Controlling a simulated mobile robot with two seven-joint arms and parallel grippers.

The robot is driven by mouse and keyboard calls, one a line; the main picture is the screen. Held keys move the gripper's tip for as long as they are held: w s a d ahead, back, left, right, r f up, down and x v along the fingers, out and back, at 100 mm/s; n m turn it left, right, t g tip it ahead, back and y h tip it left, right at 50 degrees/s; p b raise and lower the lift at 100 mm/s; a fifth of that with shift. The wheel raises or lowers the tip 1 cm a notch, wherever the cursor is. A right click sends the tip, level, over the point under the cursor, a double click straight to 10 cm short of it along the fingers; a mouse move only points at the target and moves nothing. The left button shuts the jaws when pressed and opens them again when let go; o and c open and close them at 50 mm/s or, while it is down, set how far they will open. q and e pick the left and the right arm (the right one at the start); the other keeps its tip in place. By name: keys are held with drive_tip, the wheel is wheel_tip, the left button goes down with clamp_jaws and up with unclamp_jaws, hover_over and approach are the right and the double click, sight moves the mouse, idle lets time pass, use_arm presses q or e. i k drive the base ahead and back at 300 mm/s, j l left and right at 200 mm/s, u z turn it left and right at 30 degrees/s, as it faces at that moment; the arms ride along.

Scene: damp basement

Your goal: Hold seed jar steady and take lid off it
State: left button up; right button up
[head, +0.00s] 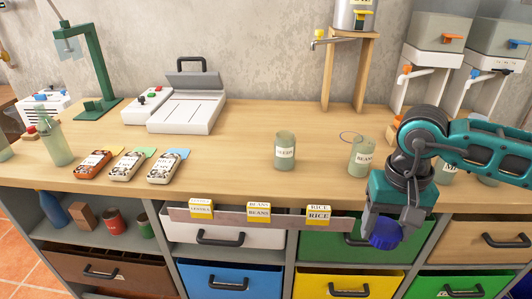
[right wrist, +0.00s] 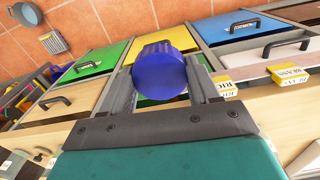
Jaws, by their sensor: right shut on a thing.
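The seed jar (head: 285,152), a pale green glass jar with a white label that seems to read SEEDS, stands upright on the worktop. No lid shows on its top. My right gripper (head: 388,222) is shut on a ribbed blue lid (head: 385,236), in front of the worktop's front edge and well to the right of the jar. In the right wrist view the blue lid (right wrist: 160,70) sits between the two fingers (right wrist: 165,85). My left gripper is not in view, and nothing holds the jar.
A BEANS jar (head: 362,158) stands right of the seed jar, with a thin ring (head: 349,136) beside it. More jars are partly behind my right arm. Three labelled packs (head: 127,165) lie left. A white machine (head: 187,108) stands behind. Coloured drawers (head: 215,277) are below.

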sight(284, 148)
drive_tip(key=i+j, duration=0.2)
drive_tip(key=j, duration=0.15)
drive_tip(key=i+j, duration=0.2)
drive_tip(key=j, duration=0.2)
drive_tip(key=i+j+u, duration=0.1)
drive_tip(key=j, duration=0.25)
drive_tip(key=i+j, duration=0.3)
